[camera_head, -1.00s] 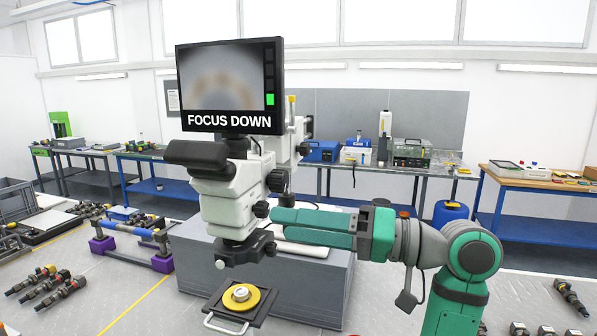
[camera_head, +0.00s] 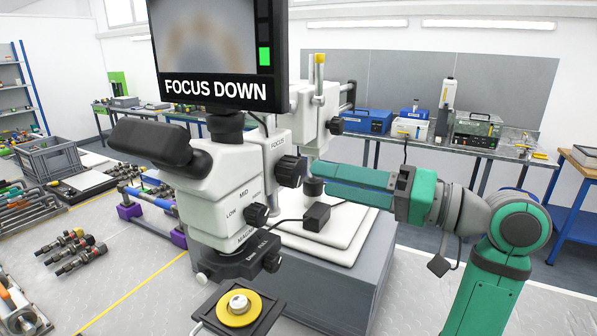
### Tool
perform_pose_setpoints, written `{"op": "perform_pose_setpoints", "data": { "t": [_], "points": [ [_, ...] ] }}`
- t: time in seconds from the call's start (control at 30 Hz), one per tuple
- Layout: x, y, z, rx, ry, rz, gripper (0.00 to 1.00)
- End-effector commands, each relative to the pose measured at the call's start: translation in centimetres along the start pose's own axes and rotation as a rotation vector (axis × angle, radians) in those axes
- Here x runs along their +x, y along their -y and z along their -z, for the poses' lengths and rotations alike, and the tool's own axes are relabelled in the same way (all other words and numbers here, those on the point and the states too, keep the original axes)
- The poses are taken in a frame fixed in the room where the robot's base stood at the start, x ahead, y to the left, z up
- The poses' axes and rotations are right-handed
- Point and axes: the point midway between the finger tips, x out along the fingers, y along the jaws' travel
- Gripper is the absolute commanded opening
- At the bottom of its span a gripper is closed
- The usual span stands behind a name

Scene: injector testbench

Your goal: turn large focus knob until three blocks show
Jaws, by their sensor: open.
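The microscope (camera_head: 225,185) stands in the middle, white with dark eyepieces. Its large black focus knob (camera_head: 291,171) is on the right side below the word FOCUS. A smaller black knob (camera_head: 256,215) sits lower, near the magnification marks. The screen (camera_head: 205,45) on top reads FOCUS DOWN and shows a blurred ring image. Its right-hand column has one green block (camera_head: 264,56) lit; the top of the screen is cut off. My gripper (camera_head: 318,180), with green fingers, points left just right of the focus knob. It is open and holds nothing; contact with the knob cannot be told.
A yellow disc with a metal part (camera_head: 238,309) lies on a dark stage below the lens. A small black box with a cable (camera_head: 317,217) is under my fingers. The grey pedestal (camera_head: 340,285) carries the microscope. Loose injectors (camera_head: 75,250) lie at left.

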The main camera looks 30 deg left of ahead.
Motion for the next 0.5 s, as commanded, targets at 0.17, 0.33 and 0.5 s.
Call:
{"op": "perform_pose_setpoints", "data": {
  "t": [0.17,0.33,0.5],
  "points": [
    [3.4,0.0,-0.1,0.001,0.003,0.002,0.60],
    [5.9,0.0,0.0,0.001,0.001,0.002,0.60],
    [7.4,0.1,-0.1,0.000,0.003,0.003,0.60]
  ]
}}
